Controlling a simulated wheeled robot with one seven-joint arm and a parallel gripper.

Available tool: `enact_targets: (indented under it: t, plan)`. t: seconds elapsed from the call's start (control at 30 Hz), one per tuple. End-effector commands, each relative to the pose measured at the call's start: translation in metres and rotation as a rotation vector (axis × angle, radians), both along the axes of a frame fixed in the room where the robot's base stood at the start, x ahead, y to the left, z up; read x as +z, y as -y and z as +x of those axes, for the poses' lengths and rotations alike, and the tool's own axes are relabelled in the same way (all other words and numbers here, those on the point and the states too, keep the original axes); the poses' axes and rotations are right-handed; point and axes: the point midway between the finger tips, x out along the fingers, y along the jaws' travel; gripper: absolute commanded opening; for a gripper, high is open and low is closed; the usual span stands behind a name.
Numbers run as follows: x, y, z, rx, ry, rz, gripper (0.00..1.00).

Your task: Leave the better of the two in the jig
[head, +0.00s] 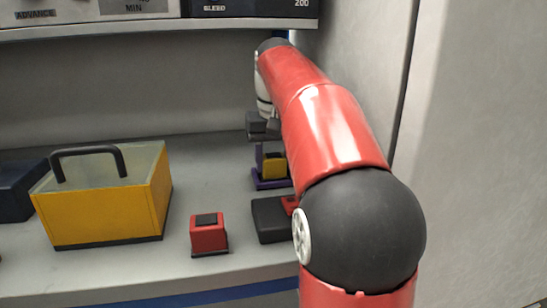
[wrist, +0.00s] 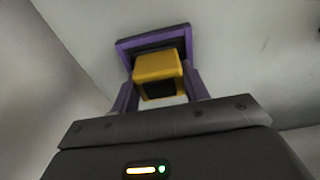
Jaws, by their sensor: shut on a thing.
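A yellow block (head: 274,167) with a dark top is at a purple jig (head: 268,184) on the shelf, left of my arm. In the wrist view the yellow block (wrist: 158,68) is in front of the jig's purple frame (wrist: 125,45); I cannot tell whether it is fully seated. My gripper (head: 262,150) is directly above the jig, pointing down, and its fingers are shut on the yellow block. A red block (head: 208,235) with a black top stands apart near the shelf's front edge.
A yellow caddy (head: 110,212) with a black handle stands at left, with a dark blue box (head: 20,190) beside it. A black box (head: 270,220) with something red on it is partly hidden by my arm. A wall (head: 385,60) is close at right.

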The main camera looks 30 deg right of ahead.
Motion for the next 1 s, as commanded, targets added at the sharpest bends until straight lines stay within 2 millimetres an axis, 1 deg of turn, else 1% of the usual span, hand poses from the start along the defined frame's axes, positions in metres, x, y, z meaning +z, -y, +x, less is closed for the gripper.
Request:
enact_targets:
  t: [0.17, 0.2, 0.37, 0.67, 0.77, 1.0]
  plan:
    - [0.001, 0.000, 0.000, 0.000, 0.000, 0.000, 0.21]
    - [0.001, 0.000, 0.000, 0.000, 0.001, 0.000, 0.50]
    - [0.001, 0.000, 0.000, 0.000, 0.000, 0.000, 0.70]
    - [0.003, 0.000, 0.000, 0.000, 0.000, 0.000, 0.70]
    - [0.014, 0.000, -0.001, 0.000, 0.001, 0.000, 0.70]
    - [0.056, -0.001, -0.006, -0.001, 0.002, 0.000, 0.70]
